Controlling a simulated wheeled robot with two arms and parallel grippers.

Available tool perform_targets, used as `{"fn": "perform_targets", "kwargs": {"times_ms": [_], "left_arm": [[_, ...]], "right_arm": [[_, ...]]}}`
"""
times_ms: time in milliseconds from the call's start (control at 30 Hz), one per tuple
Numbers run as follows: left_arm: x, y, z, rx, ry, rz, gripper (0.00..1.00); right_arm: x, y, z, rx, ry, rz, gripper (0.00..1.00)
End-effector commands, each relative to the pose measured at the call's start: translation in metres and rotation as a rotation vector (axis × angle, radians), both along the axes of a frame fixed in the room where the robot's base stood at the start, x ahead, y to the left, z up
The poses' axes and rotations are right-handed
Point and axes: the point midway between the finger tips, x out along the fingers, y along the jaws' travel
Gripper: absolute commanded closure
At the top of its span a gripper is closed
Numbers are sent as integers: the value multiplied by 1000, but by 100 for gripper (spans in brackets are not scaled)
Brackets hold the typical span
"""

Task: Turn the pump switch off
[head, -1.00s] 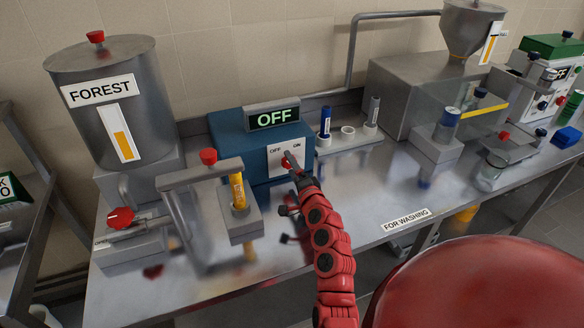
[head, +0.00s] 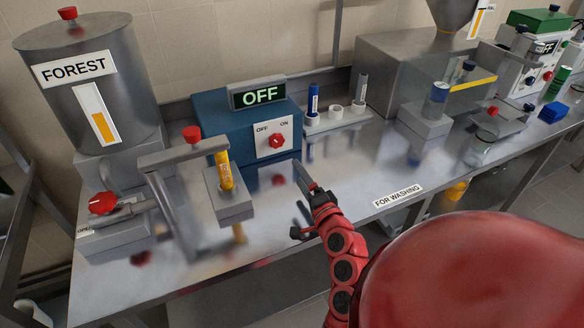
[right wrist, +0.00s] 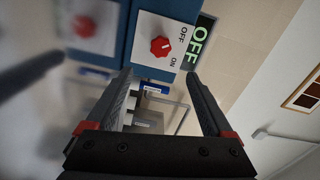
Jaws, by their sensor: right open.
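The pump switch is a red knob (head: 276,142) on a white plate marked OFF and ON, on the front of a blue box (head: 215,121). The lit display (head: 259,95) on top of the box reads OFF. The knob also shows in the right wrist view (right wrist: 160,46), apart from the fingers. My right gripper (head: 300,203) is open and empty, in front of the box and lower than the knob; it also shows in the right wrist view (right wrist: 165,88). My left gripper is not in view.
A steel tank labelled FOREST (head: 90,85) stands at the left. A rack with tubes (head: 338,121) is right of the box. The bench front near the FOR WASHING label (head: 398,195) is clear.

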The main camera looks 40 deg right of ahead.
Motion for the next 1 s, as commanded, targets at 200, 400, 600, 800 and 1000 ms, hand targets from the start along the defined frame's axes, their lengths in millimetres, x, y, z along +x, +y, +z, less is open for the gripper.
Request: {"fn": "perform_targets", "kwargs": {"times_ms": [200,400,600,800,1000], "left_arm": [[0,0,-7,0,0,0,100],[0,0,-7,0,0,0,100],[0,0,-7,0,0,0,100],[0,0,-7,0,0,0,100],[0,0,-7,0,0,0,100]], "right_arm": [[-26,6,-1,2,0,0,14],[-30,7,1,-1,-1,0,14],[-29,7,1,0,-1,0,14],[-29,7,1,0,-1,1,14],[-29,7,1,0,-1,0,14]]}}
